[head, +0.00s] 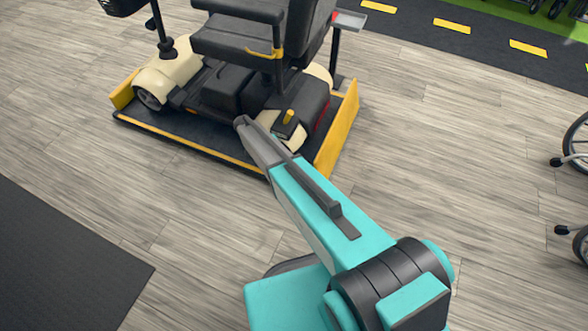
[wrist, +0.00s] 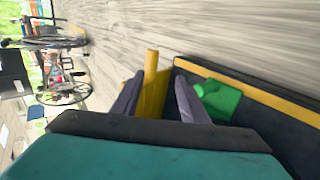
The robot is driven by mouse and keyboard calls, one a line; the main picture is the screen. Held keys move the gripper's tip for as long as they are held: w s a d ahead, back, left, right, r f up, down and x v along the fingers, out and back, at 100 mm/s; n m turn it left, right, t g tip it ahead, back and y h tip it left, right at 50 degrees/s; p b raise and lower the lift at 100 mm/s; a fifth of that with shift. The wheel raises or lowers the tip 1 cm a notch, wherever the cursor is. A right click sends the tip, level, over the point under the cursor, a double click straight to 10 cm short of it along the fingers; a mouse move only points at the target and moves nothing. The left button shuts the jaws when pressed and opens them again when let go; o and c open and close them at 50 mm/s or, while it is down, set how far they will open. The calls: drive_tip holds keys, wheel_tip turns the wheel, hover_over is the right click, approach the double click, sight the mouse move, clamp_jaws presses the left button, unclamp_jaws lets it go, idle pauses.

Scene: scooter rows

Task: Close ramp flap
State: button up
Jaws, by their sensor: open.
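The yellow ramp flap (head: 341,128) stands raised along the right end of a low dark platform (head: 205,138) with yellow edging. In the wrist view the flap (wrist: 152,84) shows as a narrow yellow panel between the two fingers. My gripper (head: 241,122) reaches over the platform's near edge in the head view. In the wrist view my gripper (wrist: 158,92) is open, with one finger on each side of the flap in the picture. I cannot tell whether either finger touches it.
A cream and black scooter (head: 250,85) stands on the platform. Another yellow flap (head: 123,94) is at its left end. A green block (wrist: 218,99) lies by the right finger. Wheelchairs (head: 577,145) stand at the right, and a dark mat (head: 60,260) lies lower left. Wood floor between is clear.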

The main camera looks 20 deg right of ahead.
drive_tip(key=shift+v, duration=2.05)
drive_tip(key=shift+d+r+p, duration=0.1)
drive_tip(key=shift+p, duration=0.2)
drive_tip(key=s+d+r+g+y+p, duration=0.1)
drive_tip(key=s+d+r+p, duration=0.15)
drive_tip(key=s, duration=0.45)
drive_tip(key=s+d+r+p, duration=0.1)
drive_tip(key=s+d+p, duration=0.1)
drive_tip(key=s+p, duration=0.35)
drive_tip(key=s+d+r+g+y+p, duration=0.1)
drive_tip(key=s+d+r+p, duration=0.15)
drive_tip(key=s, duration=0.65)
drive_tip(key=s+a+r+n+t+y+p, duration=0.1)
drive_tip(key=s+r+n+y, duration=0.1)
drive_tip(key=s, duration=0.4)
drive_tip(key=s+a+r+n+t+y+p, duration=0.1)
drive_tip(key=s+a+r+n+p, duration=0.1)
drive_tip(key=s, duration=0.4)
drive_tip(key=s+a+r+n+t+y+p, duration=0.1)
drive_tip(key=s+a+r+n+y+p, duration=0.1)
drive_tip(key=s+n, duration=0.2)
drive_tip(key=shift+s+a+r+y, duration=0.2)
drive_tip(key=shift+s+y, duration=0.1)
drive_tip(key=shift+s, duration=0.8)
